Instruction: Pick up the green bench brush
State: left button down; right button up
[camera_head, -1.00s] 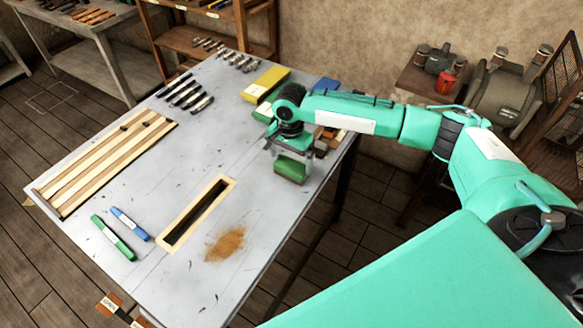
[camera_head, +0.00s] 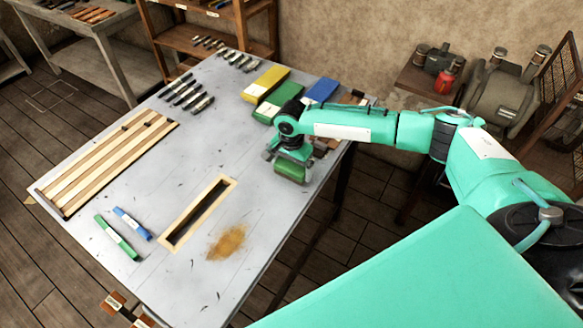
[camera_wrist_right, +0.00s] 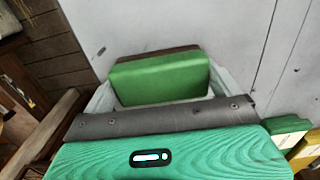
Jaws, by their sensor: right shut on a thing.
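The green bench brush (camera_head: 291,174) is a green block near the right edge of the workbench. In the right wrist view the brush (camera_wrist_right: 160,78) shows its green top, with a brown strip along its far side. My right gripper (camera_head: 288,167) points down over it, and its pale fingers lie on either side of the block, shut on it. I cannot tell whether the brush touches the bench or is slightly above it. My left gripper is not in view.
The grey workbench (camera_head: 210,140) carries yellow (camera_head: 265,84), green (camera_head: 277,101) and blue (camera_head: 320,90) boxes behind my arm. Brown blocks lie beside the gripper. A wooden-framed slot (camera_head: 199,212), an orange stain (camera_head: 227,243) and slim green (camera_head: 116,238) and blue (camera_head: 131,223) items lie left.

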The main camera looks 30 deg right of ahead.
aim_at(291, 165)
notch_tip(291, 165, up, 20)
jog(key=b, duration=0.4)
